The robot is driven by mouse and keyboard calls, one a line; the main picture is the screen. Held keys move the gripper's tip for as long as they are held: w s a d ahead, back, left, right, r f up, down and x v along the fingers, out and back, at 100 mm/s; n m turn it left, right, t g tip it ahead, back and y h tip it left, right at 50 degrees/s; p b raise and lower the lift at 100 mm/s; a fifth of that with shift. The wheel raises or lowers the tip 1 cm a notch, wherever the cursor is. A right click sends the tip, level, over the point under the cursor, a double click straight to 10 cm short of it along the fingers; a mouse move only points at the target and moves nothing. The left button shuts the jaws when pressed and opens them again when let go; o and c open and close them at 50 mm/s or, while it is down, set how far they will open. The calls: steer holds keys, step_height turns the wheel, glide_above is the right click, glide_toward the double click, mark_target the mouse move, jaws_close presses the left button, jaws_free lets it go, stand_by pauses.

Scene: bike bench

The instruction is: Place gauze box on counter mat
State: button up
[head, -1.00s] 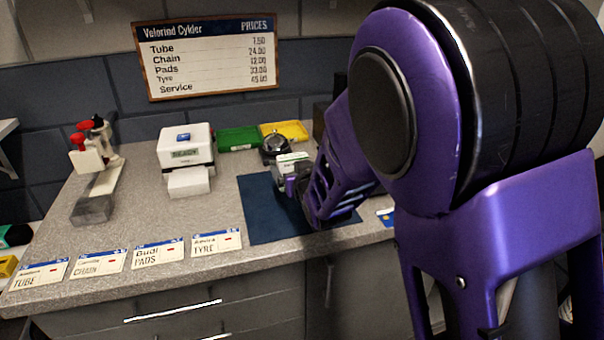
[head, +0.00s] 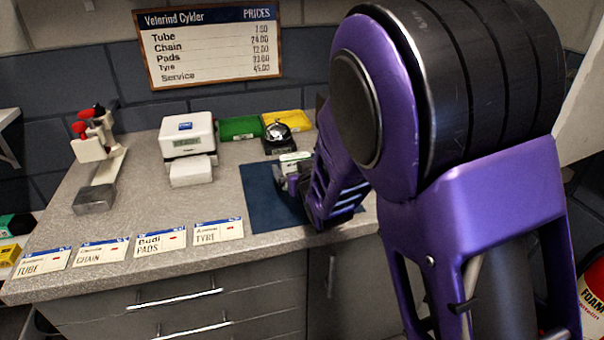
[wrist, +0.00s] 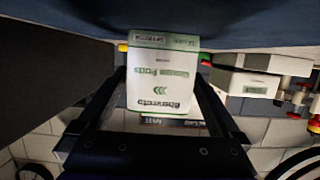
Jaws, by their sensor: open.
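The gauze box (wrist: 162,75) is white with green print and shows upside down in the wrist view. It appears to stand on the dark blue counter mat (head: 262,207), whose surface spans the top of the wrist view (wrist: 250,22). In the head view only the top of the gauze box (head: 293,157) shows above my gripper (head: 287,183). My gripper is open in the wrist view (wrist: 160,84), with one finger on each side of the box. I cannot tell whether either finger touches it. My arm hides the right part of the mat.
Behind the mat are a round dark device (head: 279,135), a green tray (head: 240,128) and a yellow tray (head: 287,120). A white card printer (head: 187,138) stands to the left. Price cards (head: 162,243) line the front edge. The grey counter (head: 138,200) is clear between.

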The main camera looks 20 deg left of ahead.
steer(key=v, duration=1.2)
steer(key=shift+p, duration=0.3)
steer(key=shift+a, duration=0.1)
